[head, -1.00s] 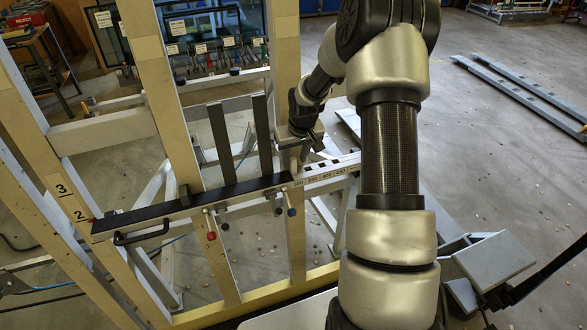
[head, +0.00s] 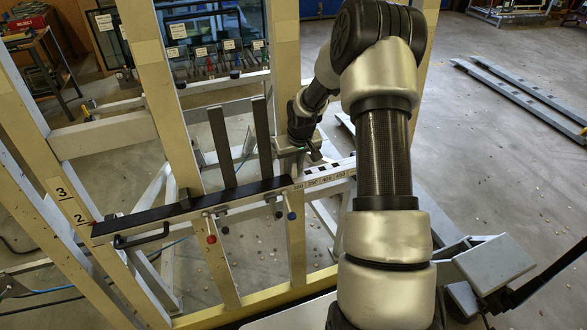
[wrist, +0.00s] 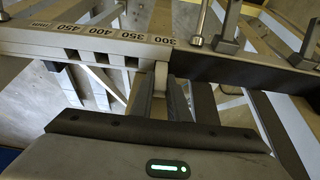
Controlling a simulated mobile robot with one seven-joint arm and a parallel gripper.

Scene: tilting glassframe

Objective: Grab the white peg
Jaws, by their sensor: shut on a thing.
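The white peg (wrist: 161,78) shows in the wrist view at the edge of the marked rail (wrist: 95,42), beside the 300 mark. My gripper (wrist: 162,88) is shut on it, one finger on each side. Only a small pale part of the peg shows between the fingers. In the head view my gripper (head: 290,158) is at the rail (head: 322,172), just right of the two upright black bars. The peg is hidden there by my gripper and arm.
A black-topped ledge (head: 190,207) with a dark handle (head: 142,236) runs left from my gripper. Red (head: 211,239) and blue (head: 291,216) knobs hang below it. Wooden frame posts (head: 285,60) stand close around my arm.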

